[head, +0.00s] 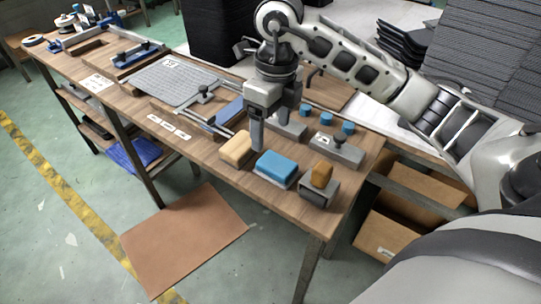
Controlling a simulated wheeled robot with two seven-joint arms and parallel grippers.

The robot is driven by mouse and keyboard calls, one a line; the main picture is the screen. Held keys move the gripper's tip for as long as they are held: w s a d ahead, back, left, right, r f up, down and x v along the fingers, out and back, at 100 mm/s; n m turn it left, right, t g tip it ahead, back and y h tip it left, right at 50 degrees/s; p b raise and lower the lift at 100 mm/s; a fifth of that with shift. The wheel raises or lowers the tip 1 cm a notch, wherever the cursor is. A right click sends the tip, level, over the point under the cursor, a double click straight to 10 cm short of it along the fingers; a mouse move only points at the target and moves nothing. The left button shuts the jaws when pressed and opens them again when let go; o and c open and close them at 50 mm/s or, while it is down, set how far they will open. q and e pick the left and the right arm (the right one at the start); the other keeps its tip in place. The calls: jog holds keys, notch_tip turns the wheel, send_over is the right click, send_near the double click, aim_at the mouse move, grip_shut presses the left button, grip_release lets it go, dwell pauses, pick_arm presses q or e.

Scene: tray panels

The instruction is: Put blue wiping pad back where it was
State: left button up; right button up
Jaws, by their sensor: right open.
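The blue wiping pad (276,166) lies on the wooden bench near its front edge, with a pale layer showing under its blue top. A tan pad (237,149) lies to its left, and an orange block (321,174) stands on a grey holder (318,194) to its right. My right gripper (258,146) points down just behind the blue pad, between it and the tan pad. It is open and seems to hold nothing. Whether a finger touches the blue pad cannot be told. My left gripper is out of view.
Several grey fixtures stand behind the pads, with small blue round knobs (326,117) at the back. A grey ribbed panel (172,82) and a blue strip (229,111) lie to the left. Cardboard boxes (392,225) sit under the bench's right end. A brown sheet (184,240) lies on the floor.

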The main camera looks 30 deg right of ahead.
jog(key=s+a+f+n+g+y, duration=0.1)
jog(key=s+a+f+y, duration=0.15)
jog(key=a, duration=0.35)
jog(key=s+a+f+n+g+y, duration=0.1)
jog(key=s+a+y, duration=0.1)
jog(key=a+y, duration=0.25)
jog(key=s+a+r+m+t+y, duration=0.2)
jog(key=a+r+m+t+y, duration=0.2)
jog(key=a+r+m+y, duration=0.7)
jog(key=w+d+f+m+t+h, duration=0.5)
jog(key=f+m+t+h, duration=0.15)
jog(key=m+t, duration=1)
jog(key=s+d+f+m+g+h, duration=0.2)
jog(key=s+f+m+h, duration=0.1)
jog(key=f, duration=0.4)
jog(key=s+d+f+m+g+h, duration=0.2)
jog(key=s+f+m+g+h, duration=0.1)
jog(key=f+m, duration=0.2)
jog(key=s+d+f+m+g+h, duration=0.2)
jog(key=s+f+m+h, duration=0.1)
jog(key=f, duration=0.6)
jog(key=shift+s+f+m+g, duration=0.2)
jog(key=shift+s+m+g, duration=0.3)
jog(key=shift+m, duration=0.55)
